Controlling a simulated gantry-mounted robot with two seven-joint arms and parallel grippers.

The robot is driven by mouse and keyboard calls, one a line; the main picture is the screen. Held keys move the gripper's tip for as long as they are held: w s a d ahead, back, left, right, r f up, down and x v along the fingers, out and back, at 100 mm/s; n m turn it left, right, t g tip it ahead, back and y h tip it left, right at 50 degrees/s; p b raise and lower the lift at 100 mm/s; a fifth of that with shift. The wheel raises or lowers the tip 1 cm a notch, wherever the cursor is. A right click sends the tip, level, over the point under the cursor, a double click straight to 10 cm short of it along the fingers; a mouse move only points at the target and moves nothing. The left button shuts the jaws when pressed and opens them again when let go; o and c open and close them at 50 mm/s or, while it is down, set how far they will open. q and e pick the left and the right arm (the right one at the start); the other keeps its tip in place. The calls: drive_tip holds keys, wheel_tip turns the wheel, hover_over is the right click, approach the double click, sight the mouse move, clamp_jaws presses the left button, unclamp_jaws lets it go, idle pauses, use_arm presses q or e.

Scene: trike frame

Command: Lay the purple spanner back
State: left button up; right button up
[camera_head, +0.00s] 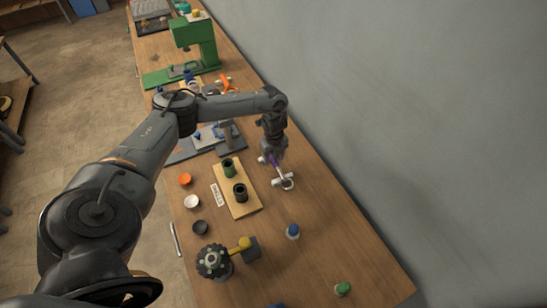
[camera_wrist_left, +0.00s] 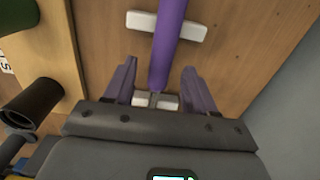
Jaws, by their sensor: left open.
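The purple spanner (camera_wrist_left: 169,40) lies along two small white rests on the wooden table; the upper rest (camera_wrist_left: 188,27) shows more fully in the left wrist view. In the left wrist view, my left gripper (camera_wrist_left: 158,88) is open, with one finger on each side of the spanner's shaft and gaps between. The spanner's far end is hidden by the gripper. My right gripper is not in view.
A light wooden board (camera_head: 237,203) with a green cup (camera_head: 228,168) and a black cup (camera_head: 240,192) stands left of the spanner. A blue-capped item (camera_head: 292,231) stands nearer the viewer. A grey wall (camera_head: 400,130) borders the table's right side. Bare tabletop lies between.

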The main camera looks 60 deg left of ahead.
use_arm(q)
wheel_tip(320, 180, up, 10)
drive_tip(key=p, duration=0.1)
drive_tip(key=shift+d+f, duration=0.1)
idle(0.4)
